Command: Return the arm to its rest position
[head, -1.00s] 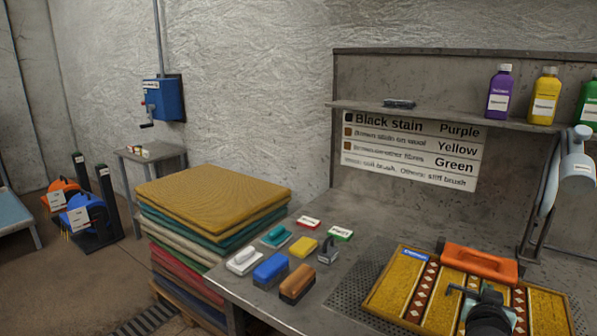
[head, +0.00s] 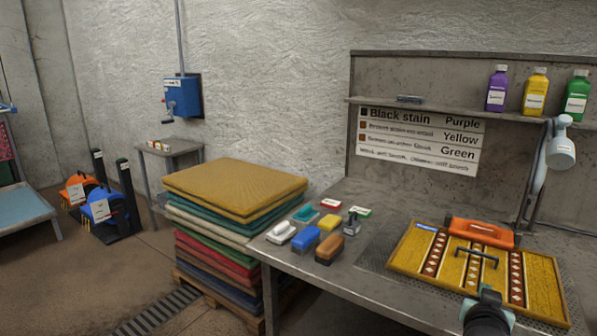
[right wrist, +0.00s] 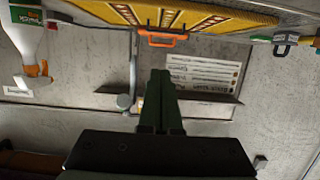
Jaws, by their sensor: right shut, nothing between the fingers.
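My right gripper (head: 488,299) shows from behind at the lower right in the head view, in front of the rug board. In the right wrist view my right gripper's dark fingers (right wrist: 160,98) are shut with nothing between them. They overlap the wall sign and shelf in that view. The rest of the right arm is below the head view's edge. A dark bar (head: 477,256) shows over the rug, just beyond my right wrist; I cannot tell if it lies on the rug. My left arm and gripper are not in view.
A yellow patterned rug (head: 410,255) lies on the bench (head: 330,280), with an orange-handled tool (head: 482,233) at its far edge. Several brushes and blocks stand left of it. Stacked rugs (head: 235,185) stand left.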

